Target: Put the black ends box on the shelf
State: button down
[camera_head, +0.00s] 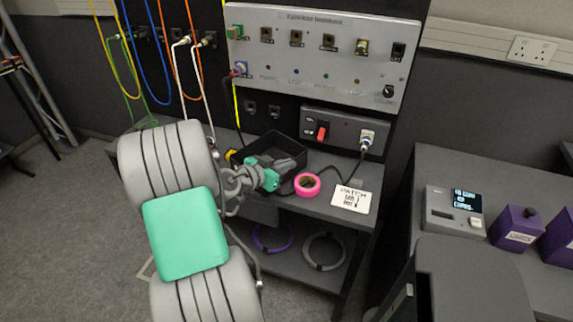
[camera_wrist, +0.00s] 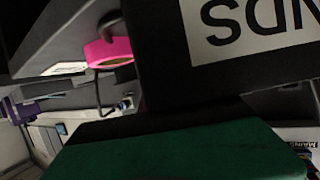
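The black ends box (camera_head: 295,143) is an open-topped box on the grey bench top (camera_head: 325,210), below the wall panel. Grey and green shapes show at its opening. In the wrist view, its black wall (camera_wrist: 165,50) is very close, with a white label whose letters appear upside down. My gripper (camera_head: 265,178) is at the near side of the box. A green part of it fills the bottom of the wrist view (camera_wrist: 180,155). The box and arm hide the fingertips, so I cannot tell whether they grip the wall. A lower shelf (camera_head: 297,268) is under the bench top.
A pink tape roll (camera_head: 307,185) and a "PATCH" card (camera_head: 352,198) lie right of the box. Purple (camera_head: 273,238) and grey (camera_head: 323,251) coils are on the lower shelf. Cables hang at the left. A cable (camera_head: 352,170) runs from the lower panel towards the bench top.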

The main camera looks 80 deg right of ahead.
jog(key=shift+f, duration=0.2)
jog(key=c, duration=1.6)
grip_release()
jog(key=shift+r, duration=0.1)
jog(key=shift+c, duration=0.2)
jog(key=shift+w+r, duration=0.1)
jog(key=shift+r, duration=0.1)
jog(key=b+v, duration=0.1)
jog(key=v, duration=1.1)
jog(key=shift+f, duration=0.1)
